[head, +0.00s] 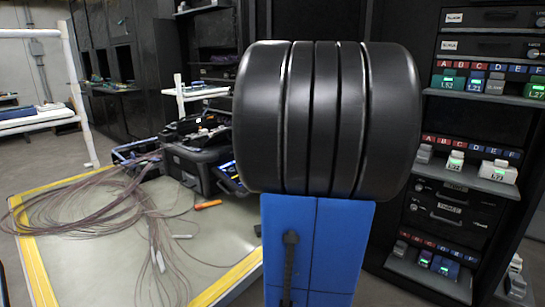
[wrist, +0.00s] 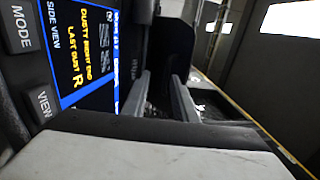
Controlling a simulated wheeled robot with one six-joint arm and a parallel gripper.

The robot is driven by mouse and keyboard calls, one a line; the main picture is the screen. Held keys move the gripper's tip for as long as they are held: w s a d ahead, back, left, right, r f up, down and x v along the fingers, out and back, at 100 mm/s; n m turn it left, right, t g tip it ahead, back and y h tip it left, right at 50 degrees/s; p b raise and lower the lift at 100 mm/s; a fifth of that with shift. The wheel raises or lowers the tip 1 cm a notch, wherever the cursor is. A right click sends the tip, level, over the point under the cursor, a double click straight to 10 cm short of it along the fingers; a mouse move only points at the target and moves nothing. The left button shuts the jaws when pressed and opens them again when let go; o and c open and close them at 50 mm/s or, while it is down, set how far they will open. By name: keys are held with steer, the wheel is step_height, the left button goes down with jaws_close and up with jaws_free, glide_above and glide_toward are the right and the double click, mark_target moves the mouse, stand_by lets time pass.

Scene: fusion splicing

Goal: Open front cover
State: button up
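The black fusion splicer (head: 195,165) sits on the mat in the head view, its right side hidden by my arm. Its lit screen (wrist: 85,50) fills the left of the wrist view, turned sideways, with yellow text about a dusty right end. MODE (wrist: 17,32) and VIEW (wrist: 43,104) buttons lie beside it. My gripper (wrist: 160,95) shows as two grey fingers close by the screen's edge. They stand apart, with a dark part of the splicer behind the gap. I cannot make out the front cover clearly, nor whether a finger touches it.
Loose brown fibre cables (head: 95,205) lie coiled on the yellow-edged mat (head: 90,275), left of the splicer. An orange tool (head: 208,204) lies in front of it. A dark rack (head: 470,170) with labelled shelves stands at right. A pale block fills the bottom of the wrist view.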

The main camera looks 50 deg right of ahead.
steer(key=s+f, duration=0.2)
steer(key=s, duration=1.3)
steer(key=shift+s+d, duration=0.2)
stand_by(0.5)
